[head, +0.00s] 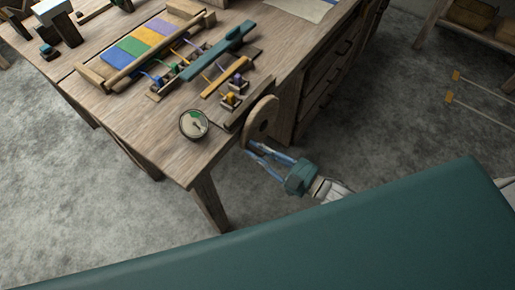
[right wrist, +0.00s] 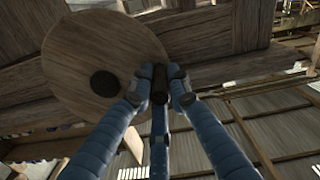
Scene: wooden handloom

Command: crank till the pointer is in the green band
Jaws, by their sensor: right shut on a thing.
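A wooden crank wheel (head: 262,122) stands upright at the table's front right edge. In the right wrist view the wheel (right wrist: 92,58) fills the upper left, with a dark round hub, and a dark handle (right wrist: 160,88) sticks out from it. My right gripper (head: 255,150) is at the wheel's lower side. In the wrist view its blue fingers (right wrist: 159,92) are closed around the handle. A round dial (head: 194,124) with a pale face and a green band lies on the table left of the wheel. The pointer is too small to place surely against the band. My left gripper is not in view.
The wooden table (head: 170,160) carries a small loom with a striped cloth (head: 140,45) and several coloured threads. A teal bar (head: 218,50) lies across the threads. Drawers (head: 325,85) are behind the wheel.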

